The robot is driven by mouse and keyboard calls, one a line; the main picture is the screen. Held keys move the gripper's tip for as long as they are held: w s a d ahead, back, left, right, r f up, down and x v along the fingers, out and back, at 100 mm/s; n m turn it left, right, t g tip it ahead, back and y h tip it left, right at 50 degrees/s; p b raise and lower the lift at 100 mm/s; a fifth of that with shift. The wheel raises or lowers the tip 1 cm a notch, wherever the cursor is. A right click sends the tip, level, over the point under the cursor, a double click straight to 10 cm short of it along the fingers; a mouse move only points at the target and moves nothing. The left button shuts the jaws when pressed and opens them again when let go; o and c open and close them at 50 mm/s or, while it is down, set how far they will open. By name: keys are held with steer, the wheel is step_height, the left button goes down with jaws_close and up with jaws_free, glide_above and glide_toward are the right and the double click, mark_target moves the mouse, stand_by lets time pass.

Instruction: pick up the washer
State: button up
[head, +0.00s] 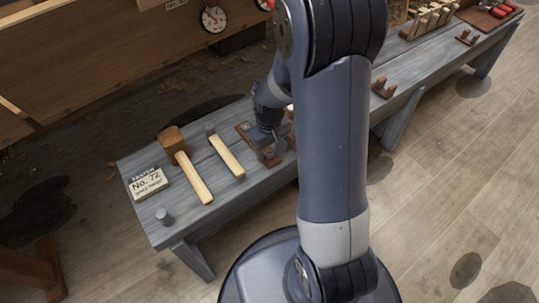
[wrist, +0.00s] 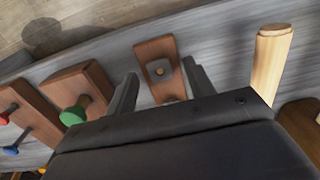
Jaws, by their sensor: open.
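The washer appears to be the dark, roughly square plate (wrist: 153,70) on a reddish-brown wooden block (wrist: 148,50), with a small round brass-coloured centre. In the wrist view my gripper (wrist: 160,72) is open, one finger on each side of the block. The washer shows between the fingertips, and nothing is gripped. I cannot tell how high the fingertips are above it. In the head view my gripper (head: 268,148) is low over the bench at a wooden piece; the washer cannot be made out there.
In the wrist view a block with a green knob (wrist: 75,112) is close left, and a wooden handle (wrist: 270,60) is at right.

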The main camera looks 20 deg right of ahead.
steer(key=shift+f, duration=0.2)
stand_by(0.5)
steer(key=shift+c, duration=0.5)
steer(key=c, duration=1)
steer(key=shift+o, duration=0.2)
steer(key=shift+r, duration=0.1)
